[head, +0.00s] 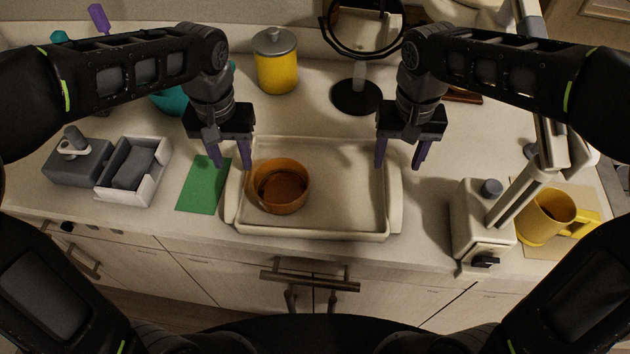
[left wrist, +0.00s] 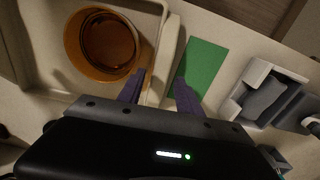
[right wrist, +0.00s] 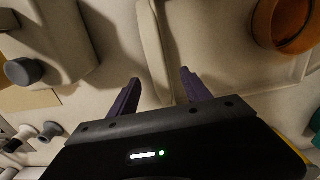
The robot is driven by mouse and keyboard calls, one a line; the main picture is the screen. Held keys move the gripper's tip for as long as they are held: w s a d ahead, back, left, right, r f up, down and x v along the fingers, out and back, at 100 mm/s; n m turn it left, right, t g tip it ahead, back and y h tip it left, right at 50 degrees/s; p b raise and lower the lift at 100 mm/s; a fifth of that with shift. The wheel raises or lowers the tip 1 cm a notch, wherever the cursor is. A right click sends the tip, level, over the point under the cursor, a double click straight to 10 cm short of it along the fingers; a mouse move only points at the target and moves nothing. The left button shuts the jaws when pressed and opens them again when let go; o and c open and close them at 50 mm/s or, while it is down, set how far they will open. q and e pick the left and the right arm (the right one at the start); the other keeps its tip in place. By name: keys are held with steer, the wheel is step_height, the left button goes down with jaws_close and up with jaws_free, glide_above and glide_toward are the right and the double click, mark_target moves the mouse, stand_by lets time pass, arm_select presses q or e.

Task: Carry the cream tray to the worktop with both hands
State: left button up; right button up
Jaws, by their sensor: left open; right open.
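The cream tray (head: 345,205) lies flat on the worktop near its front edge, with a raised handle at each short end. An orange-brown bowl (head: 279,186) stands in its left part. My left gripper (head: 230,163) is open above the tray's left end; in the left wrist view its fingers (left wrist: 160,90) lie either side of the left handle (left wrist: 170,55). My right gripper (head: 401,165) is open above the right end; in the right wrist view its fingers (right wrist: 160,90) lie either side of the right handle (right wrist: 153,45). Neither gripper visibly holds the tray.
A green card (head: 203,184) and a white box (head: 134,171) lie left of the tray. A cream lamp-like device (head: 480,225) and a yellow mug (head: 545,216) stand right. A yellow canister (head: 275,65) and a round mirror (head: 357,95) stand behind.

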mark_target(236, 172)
arm_select(q)
step_height(236, 172, down, 6)
steer(key=shift+f, duration=0.1)
arm_select(e)
step_height(236, 172, down, 6)
steer(key=shift+f, duration=0.1)
arm_select(q)
steer(key=shift+c, duration=0.4)
arm_select(e)
steer(key=shift+c, duration=0.5)
arm_select(q)
steer(key=c, duration=0.8)
arm_select(e)
steer(key=c, duration=0.7)
arm_select(q)
jaws_close()
arm_select(e)
jaws_close()
